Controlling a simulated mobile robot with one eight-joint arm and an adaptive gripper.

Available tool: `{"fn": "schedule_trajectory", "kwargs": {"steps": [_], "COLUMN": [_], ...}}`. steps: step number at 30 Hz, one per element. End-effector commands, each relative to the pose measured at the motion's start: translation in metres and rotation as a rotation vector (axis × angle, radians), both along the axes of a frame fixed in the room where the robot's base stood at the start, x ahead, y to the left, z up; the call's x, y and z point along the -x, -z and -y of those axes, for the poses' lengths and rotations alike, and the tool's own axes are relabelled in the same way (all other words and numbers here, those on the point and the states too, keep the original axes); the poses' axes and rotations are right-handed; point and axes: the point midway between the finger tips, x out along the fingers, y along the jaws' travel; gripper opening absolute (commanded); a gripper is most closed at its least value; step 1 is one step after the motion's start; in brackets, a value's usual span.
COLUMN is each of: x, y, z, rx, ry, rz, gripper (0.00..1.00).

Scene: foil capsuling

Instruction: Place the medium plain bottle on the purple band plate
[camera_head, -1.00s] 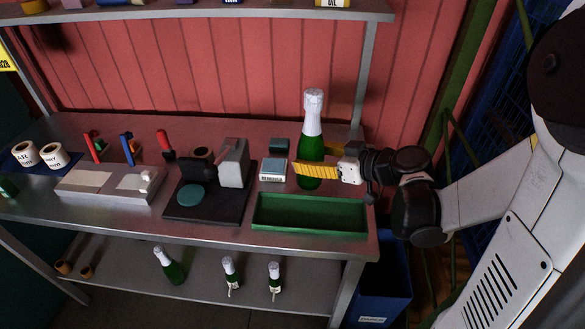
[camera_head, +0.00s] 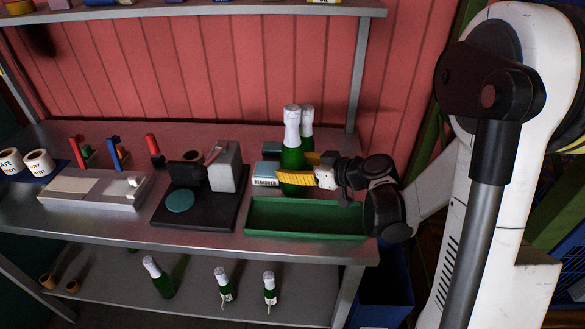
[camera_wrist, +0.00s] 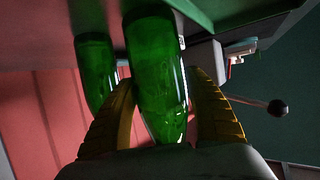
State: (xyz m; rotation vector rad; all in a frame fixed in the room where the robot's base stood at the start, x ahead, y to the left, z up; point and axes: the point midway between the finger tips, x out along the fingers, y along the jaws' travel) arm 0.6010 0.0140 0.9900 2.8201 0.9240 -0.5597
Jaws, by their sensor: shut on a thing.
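My gripper (camera_head: 298,171) has its yellow ribbed fingers closed around a green bottle (camera_head: 292,157) with a white foil top, standing upright behind the green tray. The wrist view shows this bottle (camera_wrist: 156,65) between both fingers; no label shows on it. I cannot tell its size class or whether its base touches the bench. A second green bottle (camera_head: 308,130) with a white top stands just behind and right of it; the wrist view shows it to the left (camera_wrist: 95,72), beside a finger. I cannot make out a purple band plate.
The green tray (camera_head: 306,233) lies in front of the held bottle, and a box marked REMOVER (camera_head: 265,174) is close at its left. A black-based device (camera_head: 197,212) with a teal disc (camera_head: 180,201) stands further left. Several smaller bottles stand on the lower shelf (camera_head: 195,297).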

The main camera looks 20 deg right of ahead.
Motion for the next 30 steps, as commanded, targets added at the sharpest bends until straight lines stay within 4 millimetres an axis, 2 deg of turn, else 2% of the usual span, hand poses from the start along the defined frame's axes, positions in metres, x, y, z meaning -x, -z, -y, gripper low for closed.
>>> {"fn": "schedule_trajectory", "kwargs": {"steps": [5, 6, 8, 20, 23, 30], "x": [0.0, 0.0, 0.0, 0.001, 0.013, 0.054], "y": [0.002, 0.003, 0.002, -0.003, -0.009, -0.031], "z": [0.0, 0.0, 0.0, 0.001, 0.01, 0.042], "rx": [-0.001, 0.0, 0.0, 0.0, -0.002, -0.001], "ry": [0.0, 0.0, 0.0, 0.001, 0.003, 0.006], "rz": [0.0, 0.0, 0.0, 0.0, -0.001, -0.001], "gripper": [0.17, 0.61, 0.8, 0.8, 0.8, 0.8]}}
